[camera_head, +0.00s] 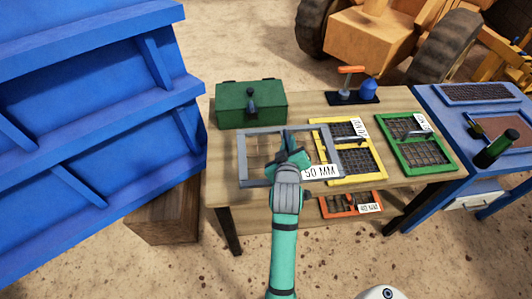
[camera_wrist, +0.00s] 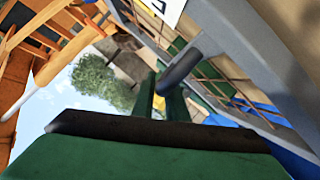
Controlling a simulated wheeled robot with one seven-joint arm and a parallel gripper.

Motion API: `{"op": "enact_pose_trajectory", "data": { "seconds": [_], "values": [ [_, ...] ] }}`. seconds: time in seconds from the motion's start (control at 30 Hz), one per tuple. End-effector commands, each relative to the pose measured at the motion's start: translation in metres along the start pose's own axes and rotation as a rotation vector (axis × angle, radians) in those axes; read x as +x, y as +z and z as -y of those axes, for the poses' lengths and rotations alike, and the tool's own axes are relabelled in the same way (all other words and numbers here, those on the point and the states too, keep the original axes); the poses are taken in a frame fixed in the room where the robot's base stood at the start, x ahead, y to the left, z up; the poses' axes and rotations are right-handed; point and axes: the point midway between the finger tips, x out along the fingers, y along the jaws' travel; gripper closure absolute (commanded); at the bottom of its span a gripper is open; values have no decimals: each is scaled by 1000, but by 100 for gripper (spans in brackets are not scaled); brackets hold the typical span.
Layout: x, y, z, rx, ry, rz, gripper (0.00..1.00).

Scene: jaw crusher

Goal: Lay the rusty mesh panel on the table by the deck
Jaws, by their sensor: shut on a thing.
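A rusty brown mesh panel (camera_head: 503,131) lies in the blue deck (camera_head: 430,97) at the right edge of the head view, partly cut off. A dark mesh panel (camera_head: 483,92) lies behind it in the same deck. The wooden table (camera_head: 415,188) stands left of the deck. My gripper (camera_head: 290,150) is shut on the handle of a grey-framed panel (camera_head: 242,160) marked 50 MM, over the table's left part. Its handle (camera_wrist: 180,66) and frame (camera_wrist: 235,85) show in the wrist view. The grey panel overlaps the yellow panel's left edge; contact with the table is unclear.
A yellow-framed panel (camera_head: 352,180) and a green-framed panel (camera_head: 440,168) lie on the table's right. A green box (camera_head: 230,105) and a small blue-and-orange tool (camera_head: 369,88) stand behind. An orange panel (camera_head: 340,211) is below.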

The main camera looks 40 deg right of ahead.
Motion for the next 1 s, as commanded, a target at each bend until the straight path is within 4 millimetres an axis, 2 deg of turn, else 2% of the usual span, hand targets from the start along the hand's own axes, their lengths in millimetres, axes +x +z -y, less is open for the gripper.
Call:
{"op": "enact_pose_trajectory", "data": {
  "seconds": [0.23,0.5,0.93,1.0],
  "values": [
    [18,-16,43,-2,1,-7,100],
    [38,-7,85,-1,3,-5,100],
    [49,-2,110,-1,3,-5,100],
    [52,3,116,-1,3,-4,100]
  ]
}}
